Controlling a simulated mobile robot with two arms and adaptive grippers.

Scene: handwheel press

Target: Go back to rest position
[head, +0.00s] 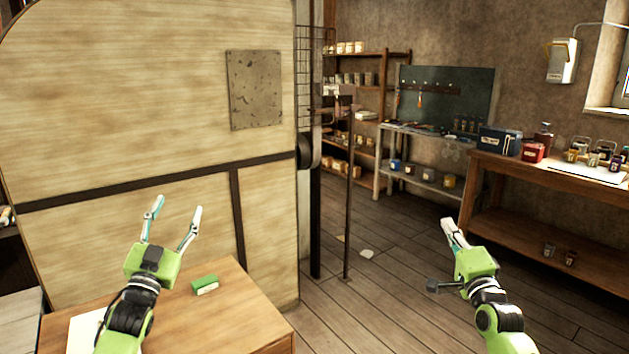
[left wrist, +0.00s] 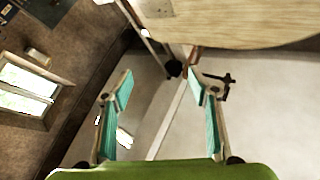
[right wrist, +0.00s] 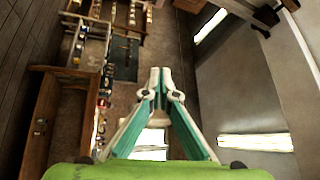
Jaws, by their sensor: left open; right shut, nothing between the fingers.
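My left gripper (head: 175,220) is raised above the wooden table at the lower left of the head view, its two fingers spread and pointing up. In the left wrist view its fingers (left wrist: 160,90) are wide apart with nothing between them. My right gripper (head: 449,224) is raised over the floor at the lower right of the head view. In the right wrist view its fingertips (right wrist: 160,72) meet, and they hold nothing. Both grippers are apart from everything around them.
A green block (head: 205,285) lies on the wooden table (head: 230,318) near my left gripper. A large wooden panel (head: 120,110) stands behind the table. A workbench (head: 560,185) with tins and boxes stands at the right. The plank floor (head: 390,300) between is mostly open.

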